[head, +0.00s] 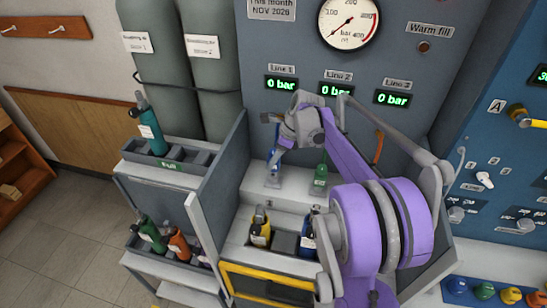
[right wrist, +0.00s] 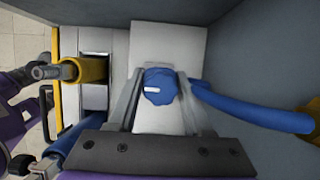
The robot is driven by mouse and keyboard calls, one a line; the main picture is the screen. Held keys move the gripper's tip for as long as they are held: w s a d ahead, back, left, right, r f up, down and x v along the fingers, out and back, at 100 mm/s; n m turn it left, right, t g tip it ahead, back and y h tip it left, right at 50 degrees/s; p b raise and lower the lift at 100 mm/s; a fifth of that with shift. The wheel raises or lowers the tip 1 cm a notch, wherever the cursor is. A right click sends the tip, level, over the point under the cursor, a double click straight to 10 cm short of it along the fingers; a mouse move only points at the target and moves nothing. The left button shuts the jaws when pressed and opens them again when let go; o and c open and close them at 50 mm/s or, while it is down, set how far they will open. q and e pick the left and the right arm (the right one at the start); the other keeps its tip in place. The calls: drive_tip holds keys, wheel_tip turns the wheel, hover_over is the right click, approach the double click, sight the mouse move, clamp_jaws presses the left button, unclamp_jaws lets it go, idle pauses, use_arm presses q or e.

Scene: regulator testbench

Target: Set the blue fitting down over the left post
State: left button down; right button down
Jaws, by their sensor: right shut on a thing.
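The blue fitting (head: 274,162) is below the Line 1 display, at the left of the grey bay. My right gripper (head: 279,148) is shut on it from above. In the right wrist view the blue fitting (right wrist: 160,87) sits between the two grey fingers, with a small white mark on its top. A blue hose (right wrist: 250,110) runs off to the right there. The left post is hidden under the fitting and gripper, so I cannot tell whether the fitting is around it or above it. My left gripper is not in view.
A green fitting (head: 320,177) stands to the right, under Line 2. A yellow cylinder (head: 260,228) and a blue cylinder (head: 308,235) stand in the front rack, behind a yellow-framed front (head: 268,285). A grey side wall (head: 222,170) borders the bay on the left. An orange hose (head: 379,147) hangs under Line 3.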

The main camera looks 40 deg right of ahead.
drive_tip(key=shift+f+b, duration=0.95)
drive_tip(key=shift+f, duration=0.7)
idle(0.4)
drive_tip(key=shift+c, duration=1.2)
unclamp_jaws()
drive_tip(key=v, duration=1)
drive_tip(key=shift+r, duration=0.4)
drive_tip(key=shift+s, duration=0.1)
